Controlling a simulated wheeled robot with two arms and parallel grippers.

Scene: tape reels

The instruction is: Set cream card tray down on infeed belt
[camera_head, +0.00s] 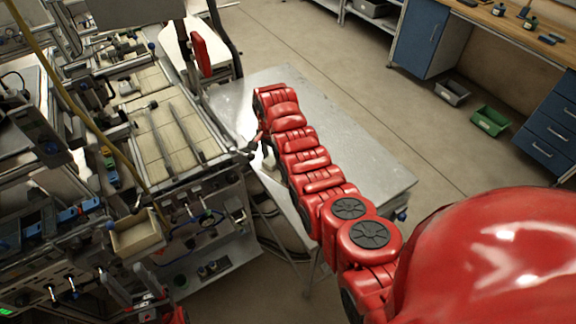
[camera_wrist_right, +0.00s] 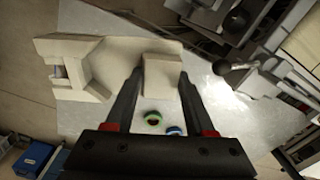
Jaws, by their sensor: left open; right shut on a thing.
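My right gripper (camera_wrist_right: 160,77) is shut on a cream block (camera_wrist_right: 162,82), which looks like part of the cream card tray (camera_wrist_right: 90,88). The tray has a notched raised end at the left of the right wrist view. In the head view the right gripper (camera_head: 262,147) is small and partly hidden by my red arm, over the metal table, with a bit of cream (camera_head: 268,162) below it. The infeed belt is probably the pale tiled surface (camera_head: 165,145) left of the gripper, apart from it. My left gripper (camera_head: 134,291) is open and empty at the lower left.
The metal table (camera_head: 350,160) is mostly bare. A green ring (camera_wrist_right: 152,117) and a blue ring (camera_wrist_right: 173,130) show near my right fingers. A cream open bin (camera_head: 137,238) stands on the machine at left. A lever with a round knob (camera_wrist_right: 221,67) stands beside the table.

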